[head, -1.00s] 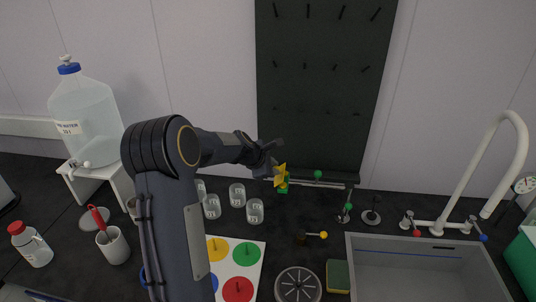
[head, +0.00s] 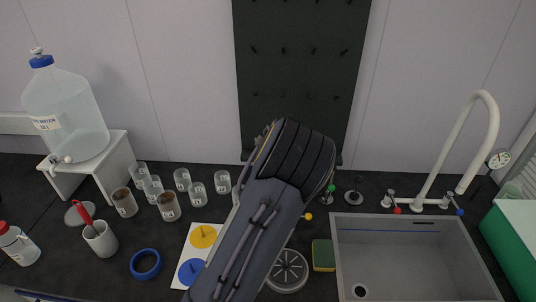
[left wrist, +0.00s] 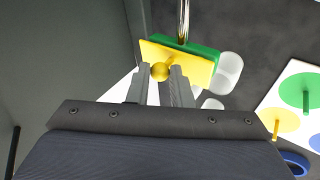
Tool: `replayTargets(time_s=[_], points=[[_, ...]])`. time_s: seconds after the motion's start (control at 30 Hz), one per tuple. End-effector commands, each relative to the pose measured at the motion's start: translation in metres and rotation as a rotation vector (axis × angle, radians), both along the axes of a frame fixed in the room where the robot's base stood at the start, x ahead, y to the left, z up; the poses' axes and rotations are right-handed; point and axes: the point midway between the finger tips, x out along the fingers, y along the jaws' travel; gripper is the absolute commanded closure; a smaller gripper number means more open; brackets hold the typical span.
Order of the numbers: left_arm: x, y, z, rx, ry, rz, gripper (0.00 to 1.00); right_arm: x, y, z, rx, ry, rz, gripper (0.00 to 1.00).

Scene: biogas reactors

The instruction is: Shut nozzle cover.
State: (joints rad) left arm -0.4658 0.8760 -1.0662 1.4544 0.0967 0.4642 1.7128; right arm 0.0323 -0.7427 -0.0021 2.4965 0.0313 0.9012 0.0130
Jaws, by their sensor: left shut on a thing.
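The nozzle cover shows in the left wrist view as a yellow square plate (left wrist: 198,67) with a round yellow knob. My left gripper (left wrist: 160,76) is shut on that knob, one finger on each side. A green plate (left wrist: 206,49) lies right behind the yellow one, its edge showing along the top and right. A shiny metal pipe (left wrist: 184,18) runs to the green plate. Whether the two plates touch all over, I cannot tell. In the head view my left arm hides the cover, the pipe and the gripper. My right gripper is not in view.
Several glass beakers (head: 182,180) stand left of my arm. A white board with coloured discs (head: 203,236) lies partly under the arm. A sponge (head: 323,255) and the sink (head: 343,250) are to the right. The dark pegboard (head: 300,60) rises behind.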

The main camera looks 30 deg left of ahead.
Motion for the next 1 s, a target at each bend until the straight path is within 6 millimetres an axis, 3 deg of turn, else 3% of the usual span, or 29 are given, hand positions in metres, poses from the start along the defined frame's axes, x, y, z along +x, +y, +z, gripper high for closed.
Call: replayTargets(time_s=[0.6, 0.63, 0.67, 1.0], points=[[0.0013, -0.002, -0.0021, 0.035, 0.02, -0.001, 1.0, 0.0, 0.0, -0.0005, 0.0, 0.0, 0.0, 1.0], [0.0013, -0.002, -0.0021, 0.035, 0.02, -0.001, 0.77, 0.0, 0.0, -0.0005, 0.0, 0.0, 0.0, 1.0], [0.0013, -0.002, -0.0021, 0.034, 0.02, 0.0, 0.73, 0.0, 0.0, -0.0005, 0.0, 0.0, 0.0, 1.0], [0.0, -0.004, 0.0004, 0.033, 0.019, -0.001, 0.72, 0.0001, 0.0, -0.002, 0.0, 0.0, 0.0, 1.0]])
